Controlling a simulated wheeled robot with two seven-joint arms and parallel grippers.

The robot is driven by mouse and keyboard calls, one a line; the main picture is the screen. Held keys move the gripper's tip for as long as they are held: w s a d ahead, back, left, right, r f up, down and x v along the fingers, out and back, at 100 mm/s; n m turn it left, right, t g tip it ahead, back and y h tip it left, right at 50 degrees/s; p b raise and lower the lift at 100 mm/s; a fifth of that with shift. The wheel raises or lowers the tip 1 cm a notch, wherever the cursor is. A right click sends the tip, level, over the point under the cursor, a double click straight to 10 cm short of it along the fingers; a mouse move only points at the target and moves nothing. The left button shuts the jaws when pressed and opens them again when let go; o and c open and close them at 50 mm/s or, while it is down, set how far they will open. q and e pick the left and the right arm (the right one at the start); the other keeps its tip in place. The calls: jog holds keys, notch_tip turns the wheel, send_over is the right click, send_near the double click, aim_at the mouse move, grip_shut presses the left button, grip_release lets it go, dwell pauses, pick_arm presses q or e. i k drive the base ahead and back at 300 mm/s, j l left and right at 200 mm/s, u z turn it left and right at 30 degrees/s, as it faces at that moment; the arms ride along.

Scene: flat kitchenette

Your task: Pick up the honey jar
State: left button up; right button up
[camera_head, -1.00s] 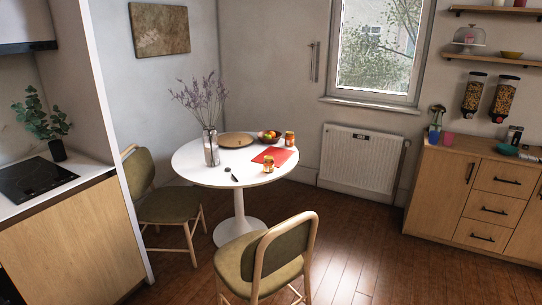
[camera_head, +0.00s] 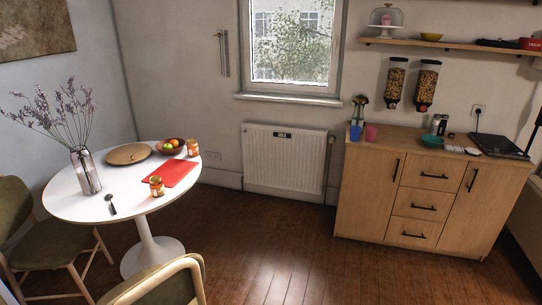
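Two small jars with orange-brown contents stand on the round white table (camera_head: 75,205). One jar (camera_head: 156,187) is near the table's front right edge, beside the red board or mat (camera_head: 172,174). The other jar (camera_head: 193,147) is at the far right edge, behind the red mat. Both are upright. I cannot tell from here which one is the honey jar. Neither of my grippers is in view.
The table also holds a vase of lavender (camera_head: 86,172), a round wooden board (camera_head: 130,154), a fruit bowl (camera_head: 171,145) and a dark spoon-like utensil (camera_head: 111,204). Chairs stand at the left (camera_head: 45,235) and front (camera_head: 160,285). Floor (camera_head: 270,255) before the radiator (camera_head: 284,160) is clear.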

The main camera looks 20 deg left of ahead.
aim_at(157, 185)
jog(key=i+l, duration=0.1)
jog(key=i, duration=0.45)
jog(key=i+l+u, duration=0.1)
jog(key=i, duration=0.5)
jog(key=i+l, duration=0.15)
jog(key=i, duration=0.4)
